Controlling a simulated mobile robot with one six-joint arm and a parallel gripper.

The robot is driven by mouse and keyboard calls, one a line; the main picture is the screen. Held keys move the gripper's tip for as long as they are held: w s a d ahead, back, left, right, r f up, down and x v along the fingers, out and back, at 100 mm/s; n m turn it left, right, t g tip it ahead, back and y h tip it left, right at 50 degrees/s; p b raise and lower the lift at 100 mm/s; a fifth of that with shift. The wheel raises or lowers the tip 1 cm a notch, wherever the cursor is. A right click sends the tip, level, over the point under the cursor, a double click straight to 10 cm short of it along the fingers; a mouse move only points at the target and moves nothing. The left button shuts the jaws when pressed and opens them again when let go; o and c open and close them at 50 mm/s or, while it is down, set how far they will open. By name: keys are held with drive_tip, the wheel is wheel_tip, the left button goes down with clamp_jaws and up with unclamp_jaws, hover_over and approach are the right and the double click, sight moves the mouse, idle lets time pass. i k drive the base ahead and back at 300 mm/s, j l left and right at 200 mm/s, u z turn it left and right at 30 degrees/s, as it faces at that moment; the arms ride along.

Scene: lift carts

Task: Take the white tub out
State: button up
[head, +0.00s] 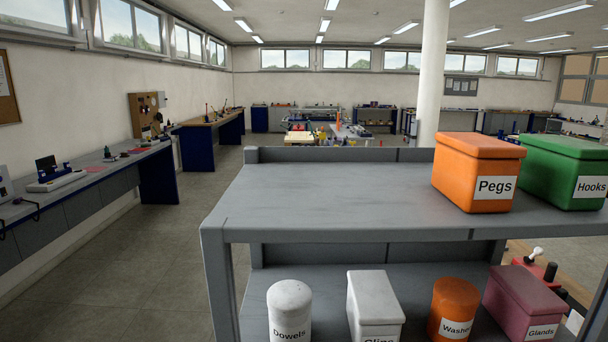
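Two white containers stand on the lower shelf (329,298) of the grey cart. One is a round white tub (289,305) with a domed top, labelled "Dowels". To its right is a white box-shaped container (374,298) with a flat lid; its label seems to read "Clips" and is cut by the picture's bottom edge. The lower parts of both are out of frame. They stand apart with a gap between them. My gripper is not in view.
An orange cylinder (453,305) labelled "Washers" and a maroon box (523,300) labelled "Glands" stand further right on the lower shelf. The upper shelf (320,190) overhangs them, holding an orange "Pegs" box (478,170) and green "Hooks" box (563,170). Open floor lies left.

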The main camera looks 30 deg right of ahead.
sight(375, 313)
drive_tip(key=k+l+z, duration=0.1)
drive_tip(key=l+z, duration=0.15)
drive_tip(key=z, duration=0.25)
drive_tip(key=k+l+z, duration=0.1)
drive_tip(key=l+z, duration=0.15)
drive_tip(key=z, duration=0.25)
